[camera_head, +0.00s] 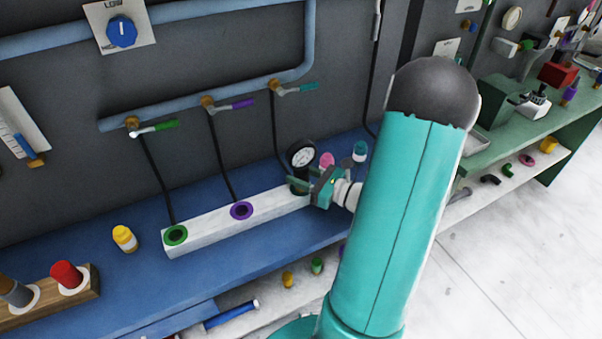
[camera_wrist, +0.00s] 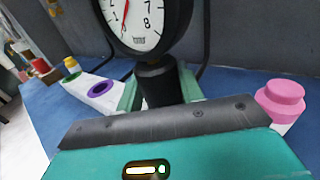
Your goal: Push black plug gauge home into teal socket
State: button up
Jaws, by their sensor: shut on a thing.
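The black plug gauge (camera_head: 301,156) stands about upright at the right end of the white socket block (camera_head: 273,206). Its round white dial (camera_wrist: 140,22) and black stem (camera_wrist: 160,84) fill the upper middle of the wrist view. My gripper (camera_head: 306,186) is shut on the stem, with a green finger on each side of it in the wrist view (camera_wrist: 160,92). The teal socket is hidden behind the gauge and gripper in both views. I cannot tell how deep the stem sits.
The block also has a purple socket (camera_head: 241,210) and a green socket (camera_head: 175,235), both empty. A pink knob (camera_wrist: 282,98) stands close to the right of my gripper. A yellow bottle (camera_head: 124,238) stands left of the block. Hoses hang from the valves behind.

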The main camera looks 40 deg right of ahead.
jog(key=shift+f, duration=0.75)
jog(key=o, duration=1.3)
jog(key=shift+s, duration=0.1)
jog(key=v, duration=1.3)
jog(key=shift+s+d, duration=0.15)
jog(key=shift+s, duration=0.15)
